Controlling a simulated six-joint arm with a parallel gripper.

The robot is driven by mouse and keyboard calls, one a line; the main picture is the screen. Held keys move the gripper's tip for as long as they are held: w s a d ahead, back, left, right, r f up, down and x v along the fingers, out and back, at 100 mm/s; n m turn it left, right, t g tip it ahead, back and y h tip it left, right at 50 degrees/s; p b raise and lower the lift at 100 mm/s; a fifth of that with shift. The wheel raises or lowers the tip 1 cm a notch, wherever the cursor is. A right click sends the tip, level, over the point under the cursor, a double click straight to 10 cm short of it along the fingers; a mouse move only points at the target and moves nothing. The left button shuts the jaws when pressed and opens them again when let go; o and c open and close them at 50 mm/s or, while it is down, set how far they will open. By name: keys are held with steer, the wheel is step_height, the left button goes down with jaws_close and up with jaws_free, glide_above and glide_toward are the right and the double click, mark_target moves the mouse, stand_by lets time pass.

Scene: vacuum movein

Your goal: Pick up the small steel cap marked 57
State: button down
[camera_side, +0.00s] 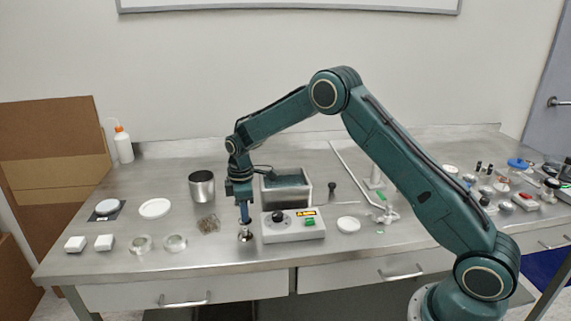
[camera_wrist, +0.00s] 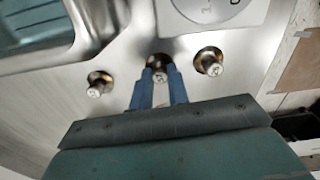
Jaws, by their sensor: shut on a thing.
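My gripper (camera_side: 245,218) points down at the front of the steel bench. A small round steel cap (camera_side: 245,235) is directly under its tips. In the wrist view my gripper's two blue fingers (camera_wrist: 160,75) are closed on the middle small steel cap (camera_wrist: 156,60), whose front part is partly hidden between the tips. Two more small steel pieces with pale marked tops flank it, one on the left (camera_wrist: 97,86) and one on the right (camera_wrist: 209,64). I cannot read the marks, so I cannot tell which is 57.
A white control box (camera_side: 293,226) with a black knob stands just right of my gripper. Behind it is a steel basin (camera_side: 307,180). A steel cup (camera_side: 201,186), a white dish (camera_side: 154,208) and clear round dishes (camera_side: 174,243) stand to the left. The bench's front edge is close.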

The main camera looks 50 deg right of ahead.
step_height(320, 180, up, 20)
stand_by(0.6)
steer(key=shift+d+f, duration=0.1)
stand_by(0.4)
